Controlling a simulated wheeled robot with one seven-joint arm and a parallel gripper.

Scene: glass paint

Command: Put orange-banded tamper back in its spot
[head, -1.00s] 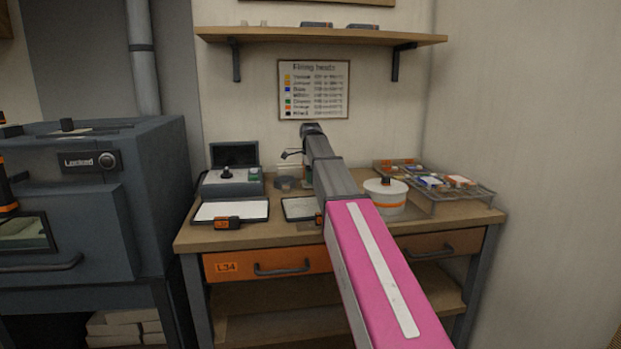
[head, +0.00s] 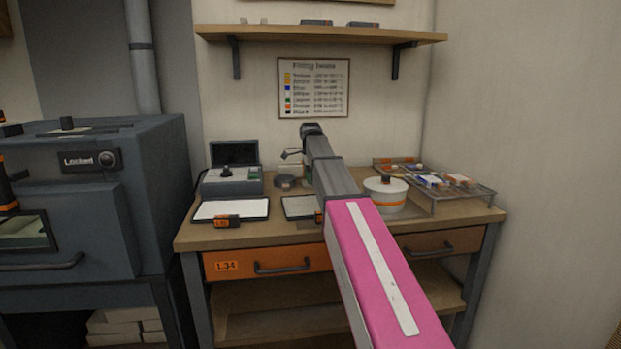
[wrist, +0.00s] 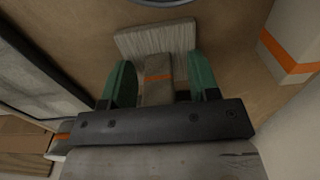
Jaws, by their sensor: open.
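In the wrist view, a tool with an orange band round its grey-brown handle (wrist: 158,88) and a wide, pale, ridged head (wrist: 155,39) lies on the wooden bench top; I take it to be the orange-banded tamper. My gripper (wrist: 161,80) is open, with one green finger on each side of the handle. Gaps show between fingers and handle, so it is not gripped. The handle's near end is hidden behind the gripper body. I cannot make out a marked spot for the tamper.
A white round tub with an orange band (head: 385,198) stands right of my arm; a wire tray (head: 462,197) is beyond it. A shelf (head: 320,36) hangs above.

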